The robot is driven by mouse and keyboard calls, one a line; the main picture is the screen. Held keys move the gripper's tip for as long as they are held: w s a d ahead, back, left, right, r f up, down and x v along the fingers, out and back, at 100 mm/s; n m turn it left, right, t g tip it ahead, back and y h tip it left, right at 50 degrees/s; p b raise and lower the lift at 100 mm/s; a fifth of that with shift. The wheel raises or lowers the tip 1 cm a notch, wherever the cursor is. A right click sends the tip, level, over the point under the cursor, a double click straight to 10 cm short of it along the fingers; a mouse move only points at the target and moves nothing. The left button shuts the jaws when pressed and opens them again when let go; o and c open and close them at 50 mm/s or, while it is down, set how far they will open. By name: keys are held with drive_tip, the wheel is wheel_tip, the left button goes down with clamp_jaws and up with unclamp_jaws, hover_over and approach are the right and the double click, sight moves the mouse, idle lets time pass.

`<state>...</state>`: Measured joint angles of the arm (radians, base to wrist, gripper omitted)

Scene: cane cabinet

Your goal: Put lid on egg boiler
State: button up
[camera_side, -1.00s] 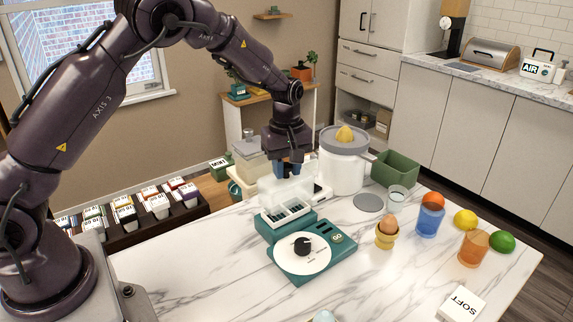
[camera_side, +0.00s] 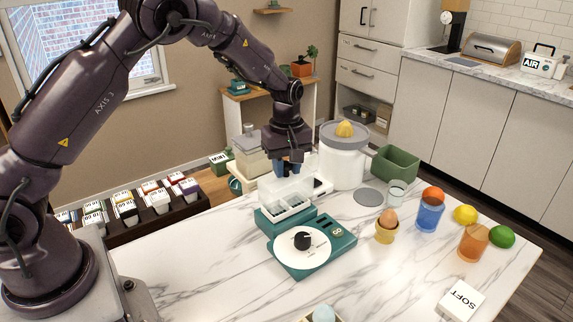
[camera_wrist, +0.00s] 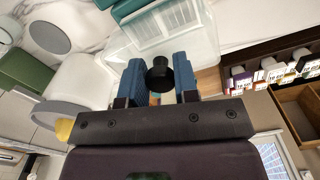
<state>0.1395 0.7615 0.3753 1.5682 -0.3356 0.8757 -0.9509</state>
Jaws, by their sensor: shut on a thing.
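The teal egg boiler (camera_side: 313,262) sits on the marble counter, with a white dial and black knob at its front and a tray with slots at its back. The clear lid (camera_side: 268,190) is over the back tray; I cannot tell whether it rests fully on it. My gripper (camera_side: 289,168) is above the lid, pointing down. In the wrist view its blue fingers (camera_wrist: 160,78) are shut on the lid's black knob (camera_wrist: 160,76), and the clear lid (camera_wrist: 190,40) extends beyond them.
A white juicer (camera_side: 342,165) stands close to the right of my gripper, with a green bin (camera_side: 396,166) beyond. An egg in a yellow cup (camera_side: 387,232), a blue glass (camera_side: 429,216) and an orange glass (camera_side: 473,242) stand to the right. The front counter is mostly clear.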

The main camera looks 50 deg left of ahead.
drive_tip(key=shift+f, duration=1.55)
idle(1.5)
drive_tip(key=o, duration=1.5)
drive_tip(key=shift+r, duration=3.5)
drive_tip(key=shift+c, duration=0.5)
clamp_jaws()
